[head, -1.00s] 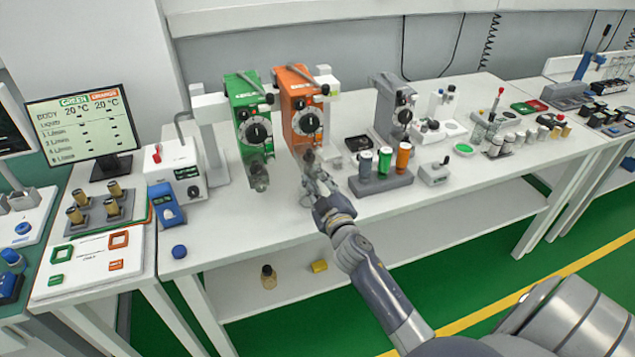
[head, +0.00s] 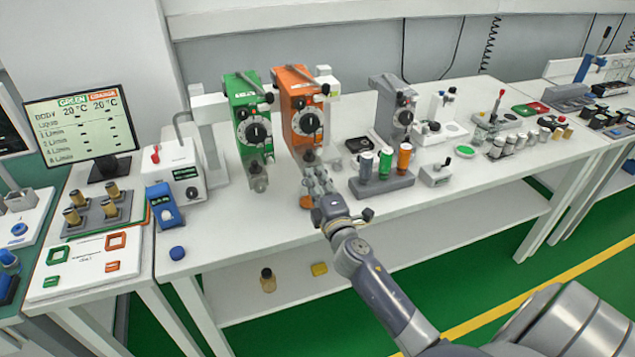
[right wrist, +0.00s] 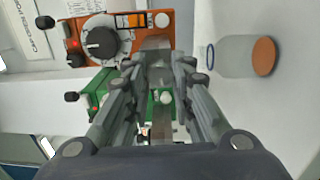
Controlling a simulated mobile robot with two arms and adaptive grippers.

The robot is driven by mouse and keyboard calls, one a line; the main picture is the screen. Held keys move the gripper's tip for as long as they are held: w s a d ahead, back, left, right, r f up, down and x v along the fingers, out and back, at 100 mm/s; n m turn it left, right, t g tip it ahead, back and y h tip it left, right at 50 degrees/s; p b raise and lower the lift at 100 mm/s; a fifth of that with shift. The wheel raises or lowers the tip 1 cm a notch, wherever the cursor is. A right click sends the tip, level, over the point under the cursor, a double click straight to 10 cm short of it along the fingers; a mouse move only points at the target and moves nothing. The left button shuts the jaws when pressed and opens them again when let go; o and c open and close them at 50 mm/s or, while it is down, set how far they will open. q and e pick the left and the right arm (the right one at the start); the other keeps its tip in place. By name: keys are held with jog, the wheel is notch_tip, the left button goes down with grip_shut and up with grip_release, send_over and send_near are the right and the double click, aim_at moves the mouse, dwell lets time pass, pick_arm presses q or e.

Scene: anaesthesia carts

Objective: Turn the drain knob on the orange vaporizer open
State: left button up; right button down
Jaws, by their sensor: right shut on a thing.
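The orange vaporizer (head: 300,97) stands upright on the white bench, left of centre in the head view, with a black dial on its front. It also shows in the right wrist view (right wrist: 132,46), turned on its side. My right gripper (head: 313,166) reaches to the grey drain part (head: 309,156) under its front. Its fingers (right wrist: 158,68) are closed on the drain knob there, which they mostly hide. How far the knob is turned cannot be seen. A clear jar with an orange end (right wrist: 243,57) stands beside the fingers. My left gripper is not in view.
The green vaporizer (head: 247,115) stands close on the left. A grey rack (head: 381,187) with several coloured-cap bottles is close on the right. A grey vaporizer (head: 395,112) stands farther back. The bench front near the blue cap (head: 177,253) is fairly clear.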

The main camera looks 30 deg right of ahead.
jog(key=shift+n, duration=0.6)
jog(key=c, duration=1.3)
grip_release()
jog(key=shift+c, duration=0.2)
jog(key=v, duration=1.2)
jog(key=shift+f, duration=0.2)
